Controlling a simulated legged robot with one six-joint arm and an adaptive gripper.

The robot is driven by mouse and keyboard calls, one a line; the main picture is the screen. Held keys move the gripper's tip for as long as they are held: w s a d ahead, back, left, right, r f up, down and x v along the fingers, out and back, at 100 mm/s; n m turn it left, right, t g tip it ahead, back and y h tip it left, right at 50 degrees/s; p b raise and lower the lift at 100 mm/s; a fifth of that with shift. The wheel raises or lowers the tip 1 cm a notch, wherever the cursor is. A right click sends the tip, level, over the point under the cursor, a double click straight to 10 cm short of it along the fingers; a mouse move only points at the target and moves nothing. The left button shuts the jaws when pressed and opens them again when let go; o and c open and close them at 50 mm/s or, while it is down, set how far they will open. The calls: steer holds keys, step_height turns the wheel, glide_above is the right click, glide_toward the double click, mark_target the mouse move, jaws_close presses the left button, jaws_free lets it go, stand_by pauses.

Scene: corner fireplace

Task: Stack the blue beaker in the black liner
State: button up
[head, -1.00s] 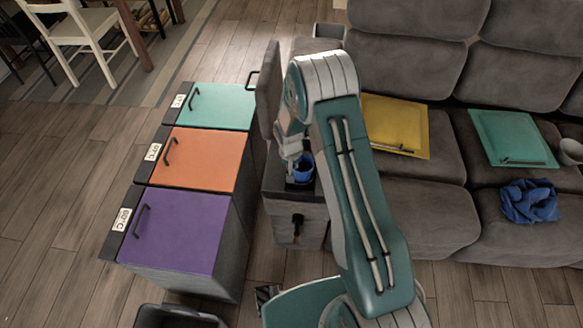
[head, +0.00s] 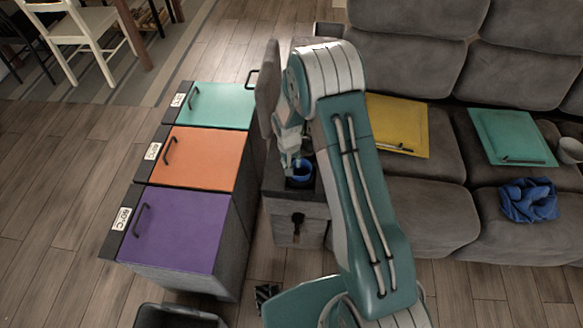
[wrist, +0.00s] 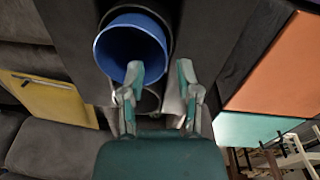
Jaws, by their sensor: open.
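The blue beaker (wrist: 128,46) shows in the wrist view with its mouth facing the camera. A black rim (wrist: 150,12), seemingly the black liner, shows around its far side, so the beaker appears to sit in it; how deep I cannot tell. In the head view the beaker (head: 301,174) is upright on the dark-topped grey unit. My gripper (wrist: 161,74) is open and empty. Its left fingertip overlaps the beaker's near rim in the wrist view; whether they touch is unclear. In the head view my gripper (head: 291,158) is just above and left of the beaker.
Purple (head: 175,228), orange (head: 203,158) and teal (head: 222,106) lidded bins stand left of the unit. A grey sofa (head: 440,215) on the right holds a yellow folder (head: 402,118), a teal folder (head: 505,135) and a blue cloth (head: 528,202). A second round rim (wrist: 150,100) shows between the fingers.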

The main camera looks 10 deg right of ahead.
steer(key=s+d+r+t, duration=0.1)
steer(key=s+r, duration=0.3)
steer(key=r, duration=0.6)
steer(key=s+r+t, duration=0.1)
steer(key=s+r, duration=0.2)
steer(key=r, duration=0.8)
steer(key=s+d+r+t, duration=0.1)
steer(key=s+r, duration=0.3)
steer(key=r, duration=0.6)
steer(key=s+r+t, duration=0.1)
steer(key=s+r, duration=0.1)
steer(key=s, duration=0.3)
steer(key=s+r+n, duration=0.1)
steer(key=s+r, duration=0.1)
steer(key=s, duration=0.4)
steer(key=s+d+r+t, duration=0.1)
steer(key=s+r, duration=0.2)
steer(key=s, duration=0.3)
steer(key=shift+n+t+y, duration=0.3)
steer(key=shift+n+y, duration=0.1)
steer(key=shift+d+r, duration=0.1)
